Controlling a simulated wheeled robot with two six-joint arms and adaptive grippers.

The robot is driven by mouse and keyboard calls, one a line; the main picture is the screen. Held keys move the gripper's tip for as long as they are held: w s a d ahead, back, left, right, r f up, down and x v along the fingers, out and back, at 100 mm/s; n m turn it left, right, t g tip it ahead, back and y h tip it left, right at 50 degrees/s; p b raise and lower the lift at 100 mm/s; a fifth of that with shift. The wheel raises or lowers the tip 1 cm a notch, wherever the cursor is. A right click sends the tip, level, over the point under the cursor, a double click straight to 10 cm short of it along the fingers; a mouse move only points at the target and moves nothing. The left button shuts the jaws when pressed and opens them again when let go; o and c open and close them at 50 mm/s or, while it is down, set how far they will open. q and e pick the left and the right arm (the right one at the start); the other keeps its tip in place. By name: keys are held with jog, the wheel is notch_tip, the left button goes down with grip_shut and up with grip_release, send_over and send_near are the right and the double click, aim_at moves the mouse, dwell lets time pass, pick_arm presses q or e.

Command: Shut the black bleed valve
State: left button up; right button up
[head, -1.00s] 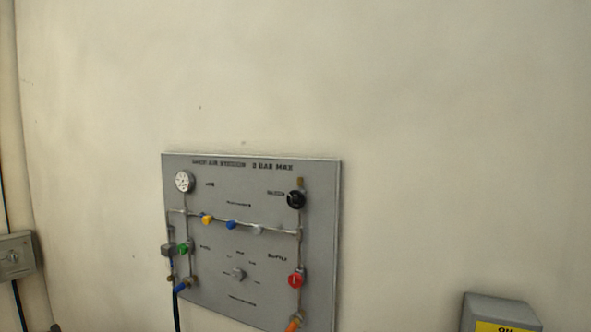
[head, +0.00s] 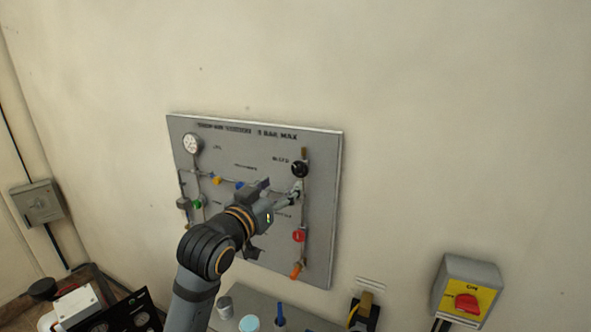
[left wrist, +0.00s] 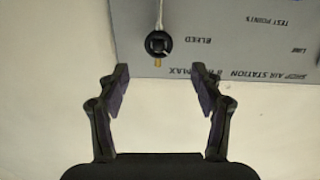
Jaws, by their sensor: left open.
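The black bleed valve (head: 300,170) is a round black knob at the upper right of the grey wall panel (head: 322,215), on the pipe under a brass end piece. In the left wrist view the black bleed valve (left wrist: 158,43) shows upside down beside the word BLEED, ahead of the fingertips and roughly between them. My left gripper (head: 291,197) is in front of the panel, just below the knob in the head view. In the wrist view my left gripper (left wrist: 163,80) is open and empty, apart from the knob. My right gripper is not in view.
The panel also bears a gauge (head: 192,144), a red knob (head: 299,236) and an orange fitting (head: 296,271). My left arm hides its lower middle. A yellow switch box with a red knob (head: 467,302) is at lower right. The wall above is clear.

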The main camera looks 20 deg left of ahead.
aim_at(298, 171)
pick_arm(q)
jog(key=w+p, duration=0.1)
jog(key=w, duration=0.1)
jog(key=w+d+p, duration=0.1)
jog(key=w, duration=0.2)
jog(key=w+p, duration=0.1)
jog(key=w, duration=0.2)
jog(key=shift+d+r, duration=0.15)
jog(key=shift+w+p, duration=0.35)
jog(key=shift+w, duration=0.05)
jog(key=c, duration=1.1)
jog(key=shift+c, duration=0.2)
jog(key=shift+f+m, duration=0.2)
jog(key=shift+m, duration=0.1)
jog(key=m, duration=0.4)
jog(key=shift+b, duration=0.4)
jog(key=shift+m+b, duration=0.35)
jog(key=shift+m, duration=2.15)
